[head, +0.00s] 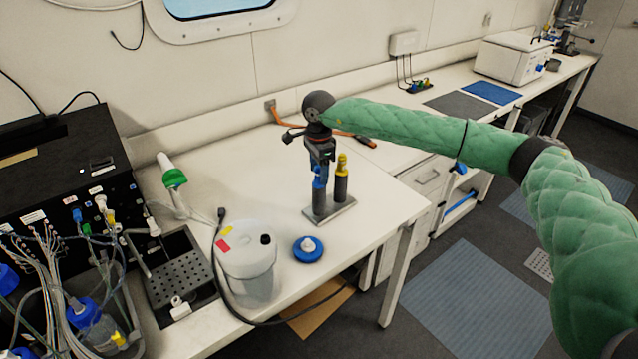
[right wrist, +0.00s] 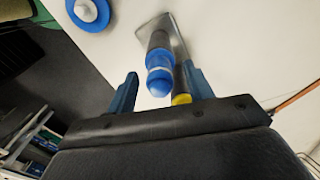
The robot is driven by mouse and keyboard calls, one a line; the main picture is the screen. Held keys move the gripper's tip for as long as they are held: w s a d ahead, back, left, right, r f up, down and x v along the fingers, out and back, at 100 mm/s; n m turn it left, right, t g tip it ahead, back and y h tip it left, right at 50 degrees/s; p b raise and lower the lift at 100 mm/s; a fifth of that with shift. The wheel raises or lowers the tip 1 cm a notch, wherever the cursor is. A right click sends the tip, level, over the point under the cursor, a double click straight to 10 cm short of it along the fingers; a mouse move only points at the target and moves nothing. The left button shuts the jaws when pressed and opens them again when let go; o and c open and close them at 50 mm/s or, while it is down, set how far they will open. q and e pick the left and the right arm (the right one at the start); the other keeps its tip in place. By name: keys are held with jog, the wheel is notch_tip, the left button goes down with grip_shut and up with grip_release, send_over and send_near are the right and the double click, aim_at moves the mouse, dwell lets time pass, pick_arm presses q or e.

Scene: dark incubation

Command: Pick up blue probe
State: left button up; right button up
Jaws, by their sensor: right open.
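The blue probe (head: 319,190) stands upright in a grey metal stand (head: 338,212) on the white bench, with a dark body and blue top. A yellow-topped probe (head: 341,180) stands beside it on the right in the same stand. My right gripper (head: 321,160) is right above the blue probe, pointing down. In the right wrist view, the blue probe (right wrist: 159,70) lies between the two open blue fingers (right wrist: 158,92), apart from both. The yellow-topped probe (right wrist: 183,85) shows behind it, near the other finger. My left gripper is not in view.
A white bucket (head: 246,268) and a blue round lid with white knob (head: 308,248) stand in front of the stand. Black equipment with tubes (head: 65,190) fills the left.

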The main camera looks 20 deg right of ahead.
jog(key=c, duration=1.1)
grip_shut()
jog(key=shift+r, duration=0.1)
